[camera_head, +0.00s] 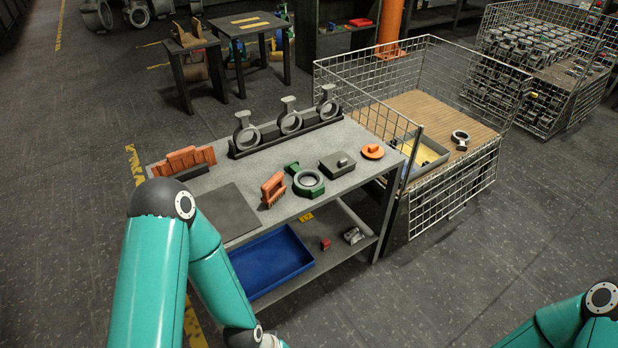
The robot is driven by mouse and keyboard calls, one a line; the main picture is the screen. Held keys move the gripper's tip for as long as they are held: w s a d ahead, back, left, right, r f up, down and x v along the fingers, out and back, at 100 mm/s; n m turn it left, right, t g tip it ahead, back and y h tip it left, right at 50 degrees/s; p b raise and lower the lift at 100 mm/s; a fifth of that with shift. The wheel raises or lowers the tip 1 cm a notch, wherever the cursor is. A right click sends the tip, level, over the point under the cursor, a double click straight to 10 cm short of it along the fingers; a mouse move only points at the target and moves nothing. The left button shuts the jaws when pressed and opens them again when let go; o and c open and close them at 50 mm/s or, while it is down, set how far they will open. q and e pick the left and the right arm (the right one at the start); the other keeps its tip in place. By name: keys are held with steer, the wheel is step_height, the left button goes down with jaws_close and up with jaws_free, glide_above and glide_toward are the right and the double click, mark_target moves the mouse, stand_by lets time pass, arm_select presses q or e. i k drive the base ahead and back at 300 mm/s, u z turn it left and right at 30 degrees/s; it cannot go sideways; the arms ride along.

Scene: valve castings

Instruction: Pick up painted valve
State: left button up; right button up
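A green painted valve casting (308,183) lies on the grey table top near its front edge, with its ring at the front and its neck toward the back left. Three unpainted grey valve castings (289,122) stand upright in a dark rack along the back of the table. My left arm comes in from the left and runs down in front of the table to the bottom edge; its gripper is out of view. Only part of my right arm shows at the bottom right, and its gripper is out of view. Neither arm touches the green valve.
Around the green valve lie an orange brush-like block (273,189), a grey box (337,163) and an orange disc (372,151). A blue tray (270,263) sits on the lower shelf. A wire cage (452,187) with one grey casting (460,140) stands at the right.

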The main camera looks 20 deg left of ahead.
mark_target(307, 183)
steer(key=i, duration=0.9)
